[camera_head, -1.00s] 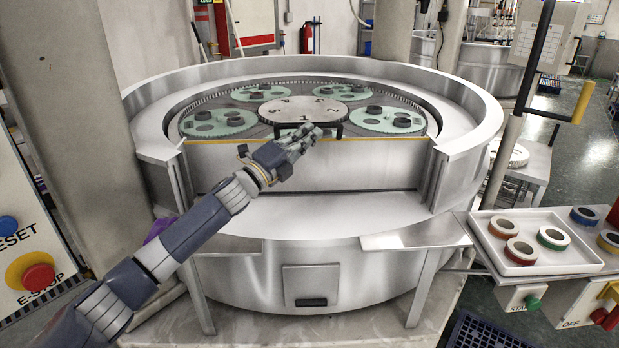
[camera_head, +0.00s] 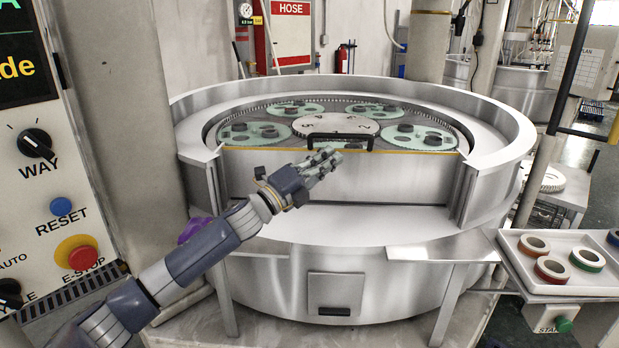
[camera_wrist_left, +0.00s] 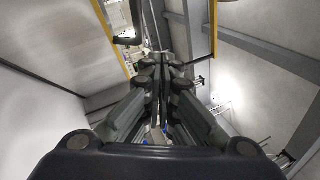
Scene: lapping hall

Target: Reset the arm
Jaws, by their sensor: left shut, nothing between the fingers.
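My left arm comes in from the lower left in the head view. Its left gripper (camera_head: 332,160) is shut and empty, in front of the steel machine's front panel (camera_head: 400,178), just below the black handle (camera_head: 340,136) in the picture. Whether it touches the handle or panel I cannot tell. In the left wrist view the fingers (camera_wrist_left: 162,66) lie together with nothing between them. My right gripper is not in view.
The round lapping machine (camera_head: 497,145) holds several green carriers around a numbered disc (camera_head: 338,126). A control panel with a red E-stop (camera_head: 77,257) stands at left. A white tray (camera_head: 515,282) of coloured rings is at right.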

